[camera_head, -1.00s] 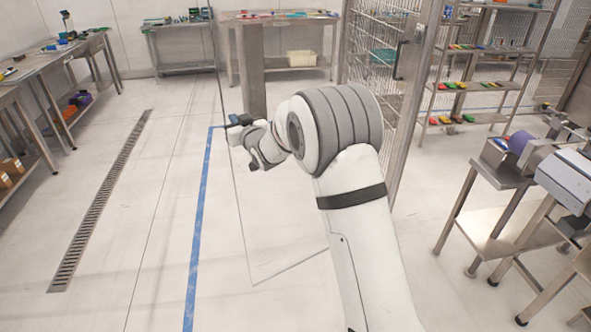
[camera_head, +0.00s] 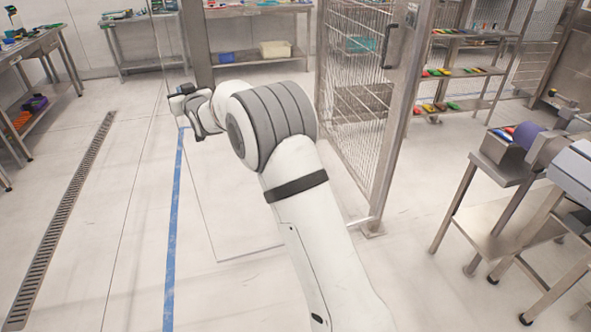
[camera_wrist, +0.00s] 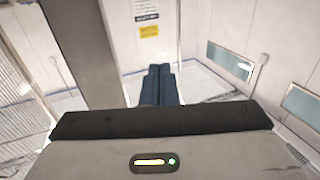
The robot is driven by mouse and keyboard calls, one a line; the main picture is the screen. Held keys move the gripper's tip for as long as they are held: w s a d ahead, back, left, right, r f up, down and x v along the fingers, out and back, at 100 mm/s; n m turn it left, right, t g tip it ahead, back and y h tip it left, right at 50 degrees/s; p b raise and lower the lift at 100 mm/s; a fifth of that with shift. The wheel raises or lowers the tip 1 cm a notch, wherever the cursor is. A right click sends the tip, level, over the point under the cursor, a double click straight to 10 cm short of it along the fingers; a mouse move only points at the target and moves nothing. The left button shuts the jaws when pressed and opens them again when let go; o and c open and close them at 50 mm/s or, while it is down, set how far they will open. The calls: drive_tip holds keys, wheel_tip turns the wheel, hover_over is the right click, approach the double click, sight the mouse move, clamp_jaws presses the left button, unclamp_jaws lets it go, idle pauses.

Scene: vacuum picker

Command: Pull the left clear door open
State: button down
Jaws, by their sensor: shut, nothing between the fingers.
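The left clear door (camera_head: 235,225) seems to be a see-through panel, shown mainly by its thin dark edges, ahead of me and around my arm in the head view. I cannot tell how far it stands open. My gripper (camera_head: 180,101) is at the end of my outstretched arm, near the panel's left edge line. Whether it touches the door is unclear. In the wrist view my gripper's dark fingers (camera_wrist: 160,72) are together with nothing between them. No door handle shows clearly at the fingertips.
A wire-mesh panel (camera_head: 352,110) and a metal post (camera_head: 407,110) with a black handle (camera_head: 390,46) stand right of my arm. Metal tables (camera_head: 478,205) stand at the right. A workbench (camera_head: 40,52) is at the far left. The floor by the blue line (camera_head: 173,215) is clear.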

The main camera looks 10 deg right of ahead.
drive_tip(key=shift+w, duration=0.3)
drive_tip(key=shift+s+a, duration=0.1)
drive_tip(key=shift+s, duration=0.05)
idle(0.3)
